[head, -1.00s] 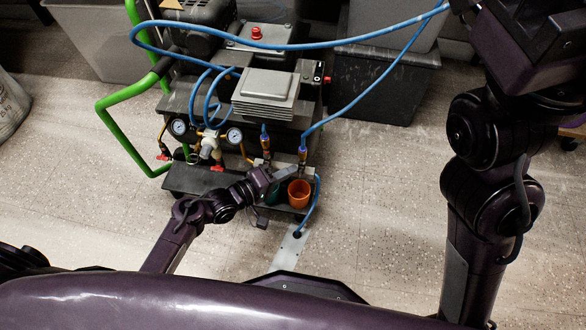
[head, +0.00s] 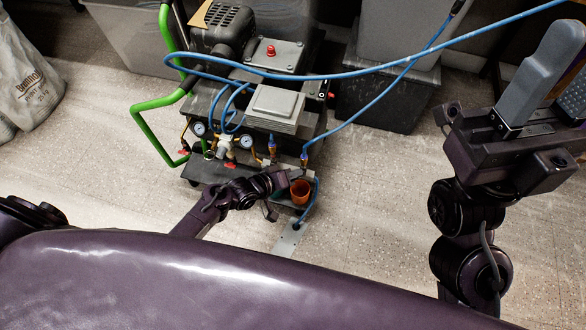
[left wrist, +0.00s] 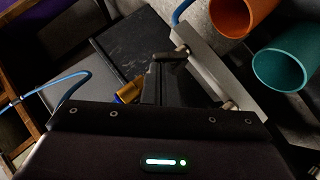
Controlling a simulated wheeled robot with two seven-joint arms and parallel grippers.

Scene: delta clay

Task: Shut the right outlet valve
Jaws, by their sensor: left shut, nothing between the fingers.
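The right outlet (head: 304,160), a brass fitting with a blue hose, is on the front of the compressor cart. Its valve handle cannot be made out. A second outlet (head: 272,153) stands to its left. My left gripper (head: 288,177) is just below the right outlet and left of an orange cup. In the left wrist view its dark fingers (left wrist: 165,75) are shut with nothing between them. A brass fitting (left wrist: 128,92) shows beside them, partly hidden; I cannot tell whether they touch. My right gripper (head: 557,85) is raised at the right, empty, its fingers apart.
The orange cup (head: 300,191) also shows in the left wrist view (left wrist: 240,14), beside a teal cup (left wrist: 287,66). Blue hoses (head: 370,72) cross above the cart. Two gauges (head: 246,142) and a green handle (head: 150,105) are at left. Floor to the right is clear.

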